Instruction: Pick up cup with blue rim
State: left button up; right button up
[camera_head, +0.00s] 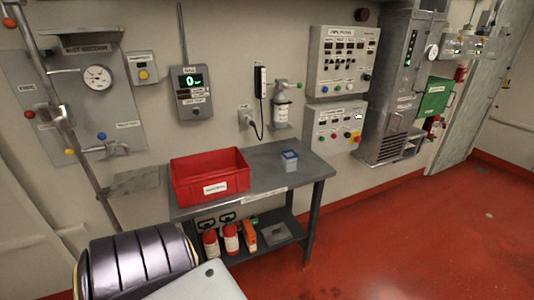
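The cup with the blue rim (290,163) is small and pale, with a blue band around its top. It stands on the grey metal table (312,175), right of the red bin, apart from it. Nothing touches the cup. Neither my left nor my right gripper shows in the head view. The inside of the cup is too small to make out.
A red bin (210,188) with a white label takes up the table's left part. The lower shelf (262,256) holds red bottles and other items. A wall dispenser (281,110) hangs above the cup. Open red floor (410,235) lies to the right.

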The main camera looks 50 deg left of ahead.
aim_at(289, 162)
jog(key=u, duration=1.45)
